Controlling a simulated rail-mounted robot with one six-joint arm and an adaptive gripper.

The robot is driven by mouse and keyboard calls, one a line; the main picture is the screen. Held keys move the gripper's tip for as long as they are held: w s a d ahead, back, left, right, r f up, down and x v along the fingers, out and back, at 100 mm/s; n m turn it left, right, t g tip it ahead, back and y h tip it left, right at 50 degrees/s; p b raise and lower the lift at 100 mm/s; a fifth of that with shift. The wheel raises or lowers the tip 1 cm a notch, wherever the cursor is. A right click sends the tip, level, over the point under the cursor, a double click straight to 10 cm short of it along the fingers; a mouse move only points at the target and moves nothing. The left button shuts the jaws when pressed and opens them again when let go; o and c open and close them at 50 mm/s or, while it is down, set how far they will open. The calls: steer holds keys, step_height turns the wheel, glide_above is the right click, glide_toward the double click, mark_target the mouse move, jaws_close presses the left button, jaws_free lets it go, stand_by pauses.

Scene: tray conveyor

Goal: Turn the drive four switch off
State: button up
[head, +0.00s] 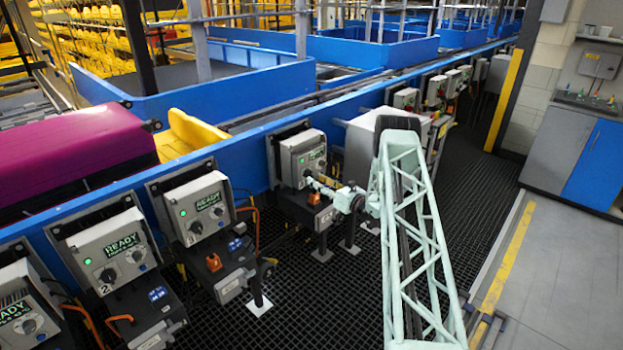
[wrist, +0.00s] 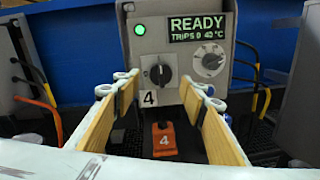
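The drive four box (wrist: 150,48) is a grey control box with a label 4 (wrist: 149,98). It shows a lit green lamp (wrist: 139,29) and a display (wrist: 197,28) reading READY, TRIPS 0, 40 °C. Its black rotary switch (wrist: 160,74) has its light pointer line roughly upright. A white dial (wrist: 208,62) sits to the right. The box also shows in the head view (head: 296,151). My gripper (wrist: 158,90) is open and empty, its two wood-coloured pads either side of the switch in the picture. Contact is not visible. In the head view my gripper (head: 318,185) is at the box's front.
Similar drive boxes (head: 197,209) (head: 120,251) stand along the blue conveyor wall (head: 237,151). A large grey cabinet (head: 360,150) stands right of the box. Black grating (head: 315,300) covers the floor.

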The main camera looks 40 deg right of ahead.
mark_target(309, 175)
steer(key=shift+w+a, duration=0.15)
steer(key=shift+w, duration=2.15)
steer(key=c, duration=0.9)
